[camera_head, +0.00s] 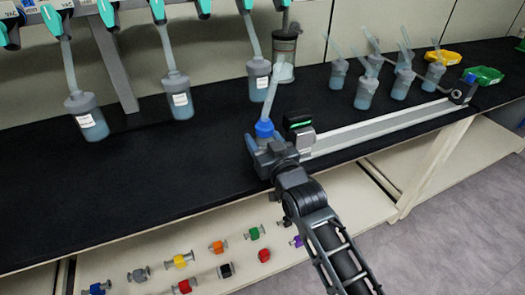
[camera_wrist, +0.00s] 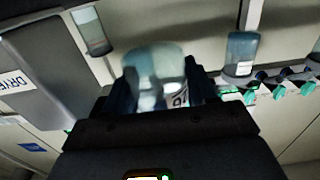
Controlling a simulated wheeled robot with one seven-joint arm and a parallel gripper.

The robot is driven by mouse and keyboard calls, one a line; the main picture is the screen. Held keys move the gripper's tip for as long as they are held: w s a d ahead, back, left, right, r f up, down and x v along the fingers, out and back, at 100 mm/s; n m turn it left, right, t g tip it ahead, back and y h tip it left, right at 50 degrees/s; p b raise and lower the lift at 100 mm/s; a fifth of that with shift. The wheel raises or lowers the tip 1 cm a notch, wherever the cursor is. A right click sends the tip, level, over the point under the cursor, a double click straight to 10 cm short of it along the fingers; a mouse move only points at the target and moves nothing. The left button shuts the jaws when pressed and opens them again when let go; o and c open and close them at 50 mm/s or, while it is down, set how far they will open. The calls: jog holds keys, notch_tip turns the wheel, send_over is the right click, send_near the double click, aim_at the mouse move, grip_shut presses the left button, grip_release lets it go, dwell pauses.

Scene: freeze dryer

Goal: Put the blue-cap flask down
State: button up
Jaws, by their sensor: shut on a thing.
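The blue-cap flask (camera_head: 265,129) has a blue cap and a pale tube rising from its top. My gripper (camera_head: 268,152) is shut on it, near the front edge of the black bench (camera_head: 130,180). In the head view my gripper hides much of the flask's body. In the wrist view the pale, translucent flask body (camera_wrist: 152,72) sits between the two dark fingers. I cannot tell whether the flask's base touches the bench.
A metal rail (camera_head: 385,128) with a dark, green-lit block (camera_head: 298,120) at its left end lies right of my gripper. Several grey-cap flasks (camera_head: 367,92) stand at the back right. Other flasks (camera_head: 180,97) hang from the dryer ports. The bench's left front is clear.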

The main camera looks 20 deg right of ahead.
jog(key=shift+f, duration=1.95)
jog(key=shift+f, duration=0.15)
jog(key=o, duration=1.1)
jog(key=shift+s, duration=0.2)
jog(key=s+b, duration=0.1)
jog(key=s, duration=1)
jog(key=shift+s, duration=0.35)
jog(key=shift+s, duration=0.1)
